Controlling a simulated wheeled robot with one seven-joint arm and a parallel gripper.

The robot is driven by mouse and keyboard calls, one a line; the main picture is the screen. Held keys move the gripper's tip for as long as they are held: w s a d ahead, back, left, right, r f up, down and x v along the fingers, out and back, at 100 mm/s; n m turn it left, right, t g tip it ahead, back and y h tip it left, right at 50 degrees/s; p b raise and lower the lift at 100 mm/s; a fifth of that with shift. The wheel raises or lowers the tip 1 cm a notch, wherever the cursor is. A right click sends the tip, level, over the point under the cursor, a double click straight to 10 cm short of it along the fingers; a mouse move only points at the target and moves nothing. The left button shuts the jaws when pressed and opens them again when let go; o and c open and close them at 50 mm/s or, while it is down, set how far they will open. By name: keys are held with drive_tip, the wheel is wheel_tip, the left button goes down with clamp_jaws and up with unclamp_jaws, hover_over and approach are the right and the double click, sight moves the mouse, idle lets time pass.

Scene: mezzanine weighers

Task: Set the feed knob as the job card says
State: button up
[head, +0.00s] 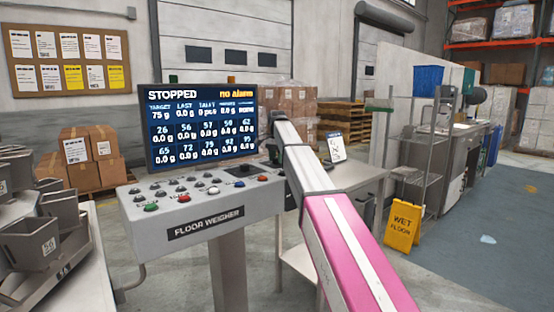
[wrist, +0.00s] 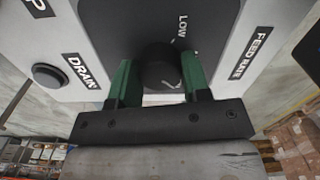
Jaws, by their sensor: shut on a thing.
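The feed knob (wrist: 160,62) is a dark round knob on a black plate in the wrist view. The word LOW and part of a scale mark show beside it, and a FEED RATE label (wrist: 252,52) sits to its right. My gripper (wrist: 160,80) has its two green fingers on either side of the knob, shut on it. The knob's pointer is not clear. In the head view my arm hides most of the knob. A small white card (head: 336,148) stands behind my arm; its writing is too small to read.
The floor weigher console (head: 195,215) carries several buttons and a screen (head: 200,128) reading STOPPED and no alarm, target 75 g. A yellow wet-floor sign (head: 403,225) stands right.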

drive_tip(key=n, duration=0.4)
drive_tip(key=shift+n, duration=0.4)
drive_tip(key=n, duration=1)
drive_tip(key=shift+n, duration=3)
drive_tip(key=o, duration=0.9)
drive_tip(key=shift+r, duration=0.1)
